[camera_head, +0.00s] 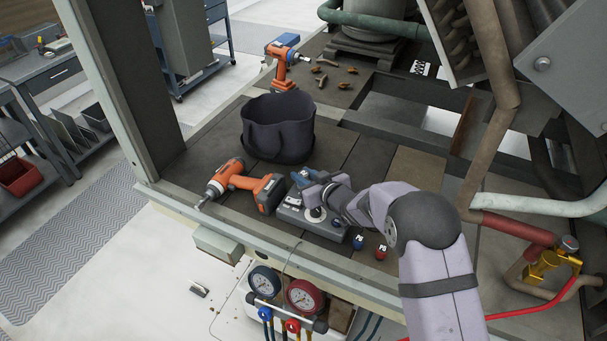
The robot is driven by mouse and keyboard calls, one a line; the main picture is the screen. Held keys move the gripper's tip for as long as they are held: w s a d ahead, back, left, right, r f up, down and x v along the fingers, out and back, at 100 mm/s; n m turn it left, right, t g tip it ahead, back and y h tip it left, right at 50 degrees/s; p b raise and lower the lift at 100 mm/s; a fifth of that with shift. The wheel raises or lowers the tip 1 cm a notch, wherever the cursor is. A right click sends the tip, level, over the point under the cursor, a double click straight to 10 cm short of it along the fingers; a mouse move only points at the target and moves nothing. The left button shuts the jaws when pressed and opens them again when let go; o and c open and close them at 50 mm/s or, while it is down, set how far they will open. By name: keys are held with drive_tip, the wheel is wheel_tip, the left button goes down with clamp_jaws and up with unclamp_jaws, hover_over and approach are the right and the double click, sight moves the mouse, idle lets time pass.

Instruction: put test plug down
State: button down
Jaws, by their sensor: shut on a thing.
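My gripper (311,188) is low over the deck at the centre, shut on a small blue thing (300,176) that looks like the test plug. The fingers hide much of it. A grey block (322,228) with pale round tops and small labels lies just below my gripper in the picture. My gripper and wrist cover part of this block, and I cannot tell whether the held plug touches it. A small blue labelled piece (357,242) and a red one (381,252) stand to the right of the block.
An orange drill (240,184) lies close left of my gripper. A dark open bucket (278,128) stands behind it. Another orange tool (284,62) and several brass fittings (320,80) are farther back. Gauges (302,296) hang below the front edge. Pipes crowd the right.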

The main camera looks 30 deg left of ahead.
drive_tip(key=shift+f+b, duration=0.25)
drive_tip(key=shift+b, duration=0.05)
drive_tip(key=c, duration=1.5)
unclamp_jaws()
drive_tip(key=shift+r, duration=0.15)
drive_tip(key=shift+r+p, duration=0.2)
drive_tip(key=shift+p, duration=0.1)
drive_tip(key=b+v, duration=0.2)
drive_tip(key=v, duration=1)
drive_tip(key=shift+f+b, duration=0.1)
drive_tip(key=shift+b, duration=0.3)
